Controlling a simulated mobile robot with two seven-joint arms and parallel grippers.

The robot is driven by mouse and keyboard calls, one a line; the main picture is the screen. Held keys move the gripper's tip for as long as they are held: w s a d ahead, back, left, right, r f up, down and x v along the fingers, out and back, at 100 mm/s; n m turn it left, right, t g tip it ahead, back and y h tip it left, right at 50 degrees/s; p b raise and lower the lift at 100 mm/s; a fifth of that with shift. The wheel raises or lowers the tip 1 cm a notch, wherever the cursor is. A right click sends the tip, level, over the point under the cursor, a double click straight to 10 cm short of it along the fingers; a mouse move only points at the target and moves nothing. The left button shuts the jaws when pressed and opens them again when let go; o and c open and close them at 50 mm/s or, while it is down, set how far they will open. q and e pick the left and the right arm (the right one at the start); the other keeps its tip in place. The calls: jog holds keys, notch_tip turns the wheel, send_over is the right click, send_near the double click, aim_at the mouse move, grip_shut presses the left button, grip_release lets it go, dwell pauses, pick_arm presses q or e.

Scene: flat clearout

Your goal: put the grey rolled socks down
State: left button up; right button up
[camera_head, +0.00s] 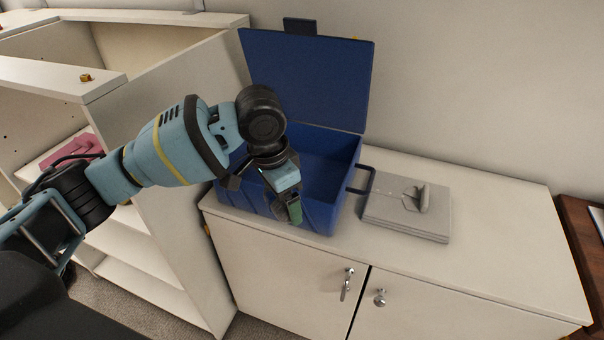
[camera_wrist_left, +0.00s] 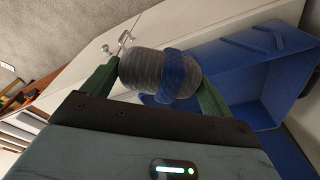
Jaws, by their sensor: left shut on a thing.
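The grey rolled socks (camera_wrist_left: 142,70), with a blue band around them, sit between the green fingers of my left gripper (camera_wrist_left: 155,80) in the left wrist view. My left gripper is shut on them. In the head view my left gripper (camera_head: 292,208) is in front of the open blue box (camera_head: 322,210), near its front wall. The socks are hidden behind the gripper there. The blue box also shows in the left wrist view (camera_wrist_left: 225,60), beside and beyond the socks. My right gripper is in neither view.
The blue box stands on a white cabinet (camera_head: 480,245) with its lid (camera_head: 305,80) raised. A grey folded stack (camera_head: 405,212) with a handle-like piece on top lies right of the box. An open white shelf unit (camera_head: 170,110) stands at the left. The cabinet top's right end is clear.

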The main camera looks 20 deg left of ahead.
aim_at(268, 208)
pick_arm(q)
jog(key=s+n, duration=0.1)
jog(key=s+a+n, duration=0.1)
jog(key=n, duration=0.1)
jog(key=s+n, duration=0.1)
jog(key=shift+a+f+n+y+b, duration=0.2)
jog(key=shift+f+n+y+b, duration=0.1)
jog(key=shift+f+n+b, duration=0.1)
jog(key=s+n, duration=0.1)
jog(key=n, duration=0.2)
jog(key=shift+s+a+f+t, duration=0.15)
jog(key=shift+s+a+t, duration=0.15)
jog(key=shift+s+a, duration=0.05)
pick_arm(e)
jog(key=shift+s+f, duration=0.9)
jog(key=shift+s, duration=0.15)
